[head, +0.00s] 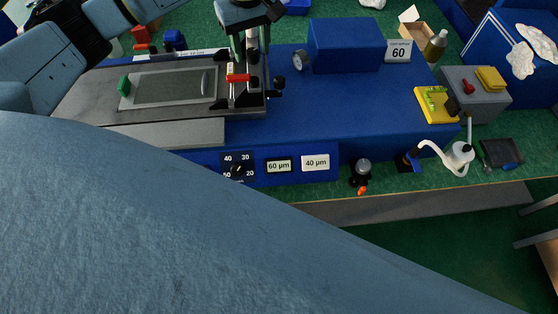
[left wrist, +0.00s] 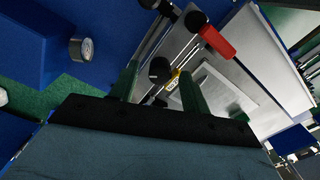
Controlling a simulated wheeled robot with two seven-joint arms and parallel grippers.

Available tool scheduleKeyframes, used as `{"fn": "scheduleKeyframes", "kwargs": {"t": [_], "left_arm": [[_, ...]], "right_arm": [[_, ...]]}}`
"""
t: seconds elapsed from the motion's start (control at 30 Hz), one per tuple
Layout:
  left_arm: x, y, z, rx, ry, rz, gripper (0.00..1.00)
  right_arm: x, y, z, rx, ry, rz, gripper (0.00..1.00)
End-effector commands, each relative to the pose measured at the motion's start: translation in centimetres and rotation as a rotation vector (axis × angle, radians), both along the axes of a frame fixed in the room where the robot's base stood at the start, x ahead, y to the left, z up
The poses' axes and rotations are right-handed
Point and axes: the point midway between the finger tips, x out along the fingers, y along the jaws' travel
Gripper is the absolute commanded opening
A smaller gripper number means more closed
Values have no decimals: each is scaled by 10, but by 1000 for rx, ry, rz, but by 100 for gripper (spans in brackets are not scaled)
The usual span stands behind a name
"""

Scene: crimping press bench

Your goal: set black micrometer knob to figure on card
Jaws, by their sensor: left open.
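My left gripper (head: 250,62) is open, pointing down over the right end of the grey metal plate on the blue bench unit. In the left wrist view its two dark green fingers (left wrist: 159,88) stand apart. A round black knob (left wrist: 159,70) shows between and beyond them, beside a small yellow marked piece (left wrist: 173,81); I cannot tell whether a finger touches it. My right gripper is not seen.
Two labels, 60 µm (head: 279,166) and 40 µm (head: 315,162), are on the front face. A red-handled lever (head: 238,78) and a blue block (head: 346,45) are near the gripper.

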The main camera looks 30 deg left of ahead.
Motion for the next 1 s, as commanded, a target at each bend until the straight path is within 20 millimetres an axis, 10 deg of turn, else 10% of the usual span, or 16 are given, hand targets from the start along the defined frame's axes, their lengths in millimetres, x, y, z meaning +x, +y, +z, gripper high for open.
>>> {"fn": "scheduleKeyframes", "kwargs": {"t": [1.0], "left_arm": [[0,0,60,1,1,0,47]], "right_arm": [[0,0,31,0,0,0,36]]}}
